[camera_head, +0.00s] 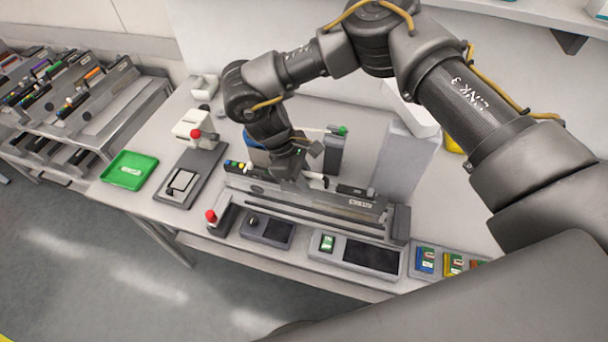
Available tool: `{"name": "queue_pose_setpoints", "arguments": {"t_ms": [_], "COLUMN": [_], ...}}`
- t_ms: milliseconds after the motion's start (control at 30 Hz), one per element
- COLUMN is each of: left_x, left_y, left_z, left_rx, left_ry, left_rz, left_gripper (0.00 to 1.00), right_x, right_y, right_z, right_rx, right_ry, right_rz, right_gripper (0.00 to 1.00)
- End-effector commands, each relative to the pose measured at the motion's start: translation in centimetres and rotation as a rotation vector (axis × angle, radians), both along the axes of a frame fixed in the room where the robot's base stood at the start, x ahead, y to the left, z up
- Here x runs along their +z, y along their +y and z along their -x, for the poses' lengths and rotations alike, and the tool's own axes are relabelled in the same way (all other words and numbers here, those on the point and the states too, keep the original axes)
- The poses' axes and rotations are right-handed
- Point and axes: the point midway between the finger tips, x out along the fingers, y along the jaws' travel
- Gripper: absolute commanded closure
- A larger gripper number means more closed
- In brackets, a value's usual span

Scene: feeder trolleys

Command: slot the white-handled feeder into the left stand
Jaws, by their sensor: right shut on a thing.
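My right gripper (287,163) comes down over the middle of the table. It is shut on a long grey feeder (312,208), which lies lengthwise from left to lower right, low over the tabletop or fixtures. Coloured buttons show near its left end. I cannot tell for certain which fixture is the left stand, or whether the feeder is seated in anything. My left gripper is not in view.
The white table (145,207) holds a green tray (130,170), a white device with a red knob (192,128), a dark screen panel (370,256) and small coloured boxes (425,262). A trolley (110,122) with several feeders stands at left. A grey box (405,160) stands behind the feeder.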

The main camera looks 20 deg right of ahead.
Motion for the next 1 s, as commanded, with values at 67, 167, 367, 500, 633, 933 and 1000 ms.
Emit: {"name": "queue_pose_setpoints", "arguments": {"t_ms": [67,167,367,500,633,933,1000], "left_x": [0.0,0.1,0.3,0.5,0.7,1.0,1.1], "left_y": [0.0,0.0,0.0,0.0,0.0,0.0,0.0], "left_z": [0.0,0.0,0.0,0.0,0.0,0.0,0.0], "left_rx": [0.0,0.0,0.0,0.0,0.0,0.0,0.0], "left_ry": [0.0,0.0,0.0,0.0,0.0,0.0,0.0], "left_rz": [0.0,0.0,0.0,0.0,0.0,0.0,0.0], "left_gripper": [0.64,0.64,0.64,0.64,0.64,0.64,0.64], "right_x": [0.0,0.1,0.1,0.0,0.1,0.0,0.0], "right_y": [0.0,0.0,-0.4,-0.6,-0.8,-1.4,-1.5], "right_z": [-0.1,0.0,0.2,0.4,0.5,0.8,0.9], "right_rx": [0.0,0.0,0.0,0.001,0.001,0.0,0.0], "right_ry": [-0.002,-0.001,-0.001,-0.001,-0.001,-0.001,-0.002], "right_rz": [-0.001,-0.002,-0.002,-0.001,-0.002,-0.002,-0.003], "right_gripper": [1.0,1.0,1.0,1.0,1.0,1.0,1.0]}}
